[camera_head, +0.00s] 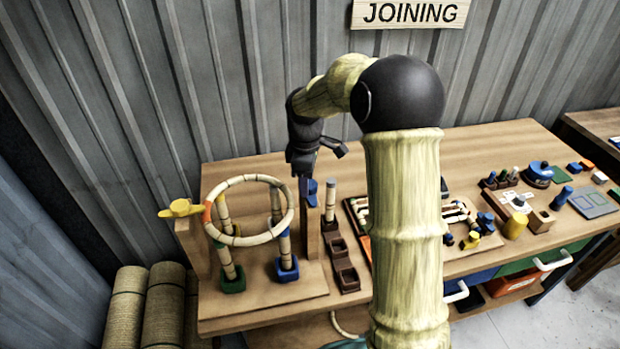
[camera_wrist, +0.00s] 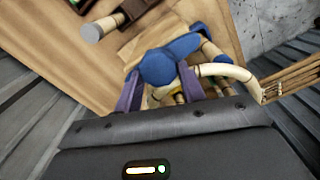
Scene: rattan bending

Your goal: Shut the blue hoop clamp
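The blue hoop clamp (camera_wrist: 165,62) shows in the wrist view as a rounded blue knob with an arm running up to the right. In the head view a blue part of it (camera_head: 309,193) shows at the top of the wooden post, just under my gripper (camera_head: 305,168). The rattan hoop (camera_head: 207,208) stands upright to the left of it, and a pale curved piece of it crosses beside the clamp in the wrist view. My gripper's two fingers (camera_wrist: 158,85) are apart, one on each side of the blue knob. Whether they press on it is unclear. The clamp's far end is partly hidden.
A yellow clamp (camera_head: 180,208) sticks out left of the hoop. Green (camera_head: 232,281) and blue (camera_head: 287,269) sockets hold rattan pieces below. A brown holder (camera_head: 348,279) stands to the right, with trays and parts beyond. Rattan rolls (camera_head: 164,306) stand at the lower left.

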